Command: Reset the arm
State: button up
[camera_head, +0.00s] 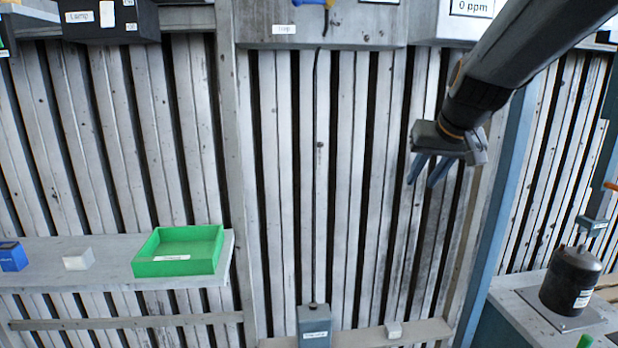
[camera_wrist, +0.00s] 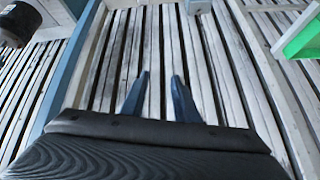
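My arm reaches in from the upper right in the head view. My gripper (camera_head: 424,182) hangs in front of the slatted wall with its blue fingers pointing down. In the wrist view, my gripper (camera_wrist: 159,78) shows two blue fingers with a clear gap between them. Nothing is between the fingers, and they touch nothing that I can see.
A green tray (camera_head: 180,268) stands on the left shelf (camera_head: 110,270) beside a white block (camera_head: 78,259) and a blue box (camera_head: 12,256). A grey box (camera_head: 314,328) is low in the middle. A black canister (camera_head: 571,282) stands at the right. A blue post (camera_head: 503,180) is close to my gripper.

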jog(key=s+a+f+g, duration=0.3)
jog(key=s+f, duration=0.8)
jog(key=f, duration=0.1)
jog(key=s+a+f+n+g, duration=0.1)
jog(key=s+a+f+g, duration=0.2)
jog(key=s+f, duration=0.8)
jog(key=shift+f, duration=0.5)
